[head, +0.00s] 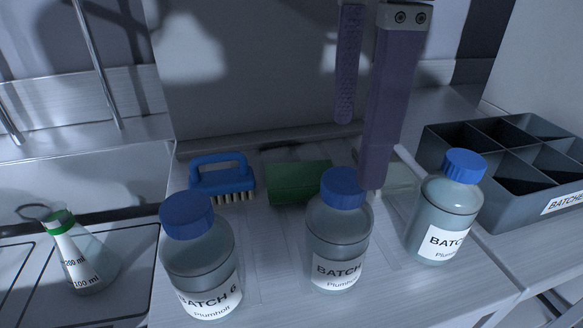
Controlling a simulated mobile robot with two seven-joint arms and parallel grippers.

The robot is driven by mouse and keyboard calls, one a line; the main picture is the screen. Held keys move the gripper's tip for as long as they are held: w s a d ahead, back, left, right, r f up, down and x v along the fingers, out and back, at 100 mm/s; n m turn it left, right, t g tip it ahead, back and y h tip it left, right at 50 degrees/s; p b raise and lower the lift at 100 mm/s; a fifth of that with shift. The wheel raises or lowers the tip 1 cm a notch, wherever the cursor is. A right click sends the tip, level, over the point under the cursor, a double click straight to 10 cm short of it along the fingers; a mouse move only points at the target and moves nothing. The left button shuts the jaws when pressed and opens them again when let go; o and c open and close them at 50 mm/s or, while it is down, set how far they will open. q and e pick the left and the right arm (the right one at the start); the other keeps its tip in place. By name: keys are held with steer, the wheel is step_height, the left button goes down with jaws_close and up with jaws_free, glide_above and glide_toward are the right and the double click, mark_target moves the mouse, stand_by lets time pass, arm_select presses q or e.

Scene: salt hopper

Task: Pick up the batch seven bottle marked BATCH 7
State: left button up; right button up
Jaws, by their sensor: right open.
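Three clear bottles with blue caps stand upright on the pale bench. The left bottle (200,258) is marked BATCH 6. The middle bottle (338,238) reads BATCH, but its number cannot be read. The right bottle (446,208) shows only part of the word BATCH; its number is turned out of sight. I cannot tell which one is BATCH 7. My right gripper (359,155) reaches down from the top, open and empty. Its nearer finger overlaps the view just behind the middle bottle's cap; I cannot tell whether they touch. My left gripper is out of view.
A grey divided crate (474,190) stands at right. A blue brush (222,178) and a green object (297,183) lie behind the bottles. A green-banded flask (78,252) stands at left. A grey panel (245,70) rises behind. Bare bench separates the bottles.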

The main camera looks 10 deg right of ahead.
mark_target(346, 180)
steer(key=f, duration=0.9)
steer(key=shift+s+a+b, duration=0.15)
steer(key=shift+s+b, duration=0.1)
steer(key=shift+b, duration=0.05)
steer(key=shift+r, duration=0.1)
steer(key=c, duration=1.5)
jaws_close()
steer(key=shift+r, duration=0.1)
